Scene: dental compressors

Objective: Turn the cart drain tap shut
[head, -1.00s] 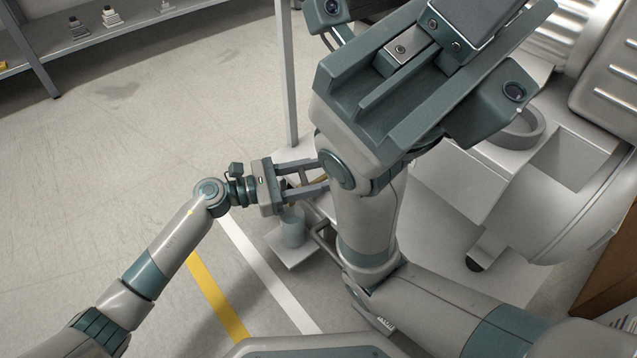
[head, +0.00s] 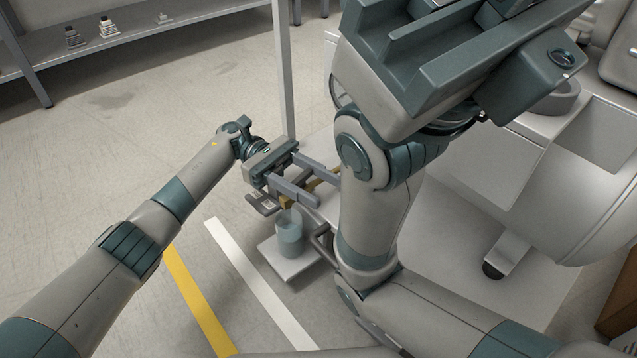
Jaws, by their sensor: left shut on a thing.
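The brass-coloured drain tap (head: 287,202) is low at the left edge of the pale cart (head: 450,235). My left gripper (head: 326,184) is shut on the tap, with brass showing between its two grey fingers. The fingers hide much of the tap, so I cannot tell its handle's exact angle. A clear cup with bluish content (head: 289,236) stands upright below the tap. My right arm's large grey-green wrist end (head: 440,75) fills the upper middle, close to the camera and in front of the cart. Its fingertips cannot be made out.
The cup stands on a small pale plate (head: 297,268) at the cart's side. A thin upright post (head: 284,75) rises behind the left gripper. A shelf (head: 150,22) with small items is at the back left. The floor left of the cart is clear, with yellow and white stripes.

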